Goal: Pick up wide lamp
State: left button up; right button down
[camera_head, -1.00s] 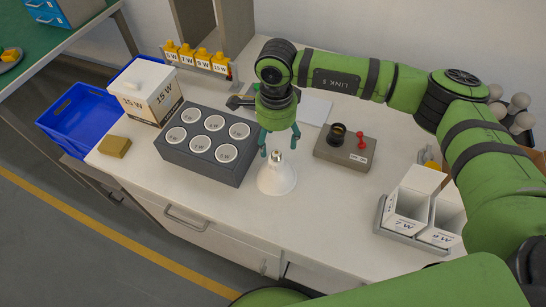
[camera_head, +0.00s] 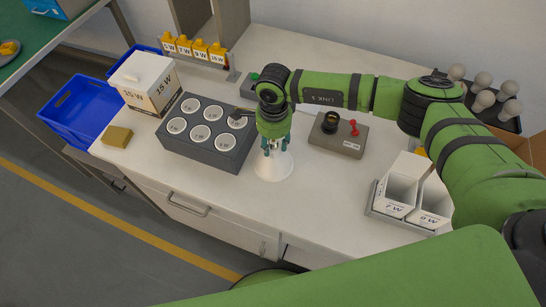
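The wide lamp (camera_head: 273,165) is a white cone standing on its broad end on the white worktop, with its narrow neck pointing up. My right gripper (camera_head: 273,147) is directly above it, pointing down, with its teal fingers on both sides of the neck. The fingers look slightly apart, and I cannot tell whether they touch the neck. The neck is partly hidden between them. My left gripper is not in view.
A dark rack (camera_head: 207,143) with several round white-lined holes stands close left of the lamp. A grey test box (camera_head: 339,139) with a black socket and red switch stands right. White boxes (camera_head: 401,190) stand further right. The worktop in front is clear.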

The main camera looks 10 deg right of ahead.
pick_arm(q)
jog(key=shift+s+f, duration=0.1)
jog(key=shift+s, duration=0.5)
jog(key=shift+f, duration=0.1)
pick_arm(e)
jog(key=shift+r, duration=0.1)
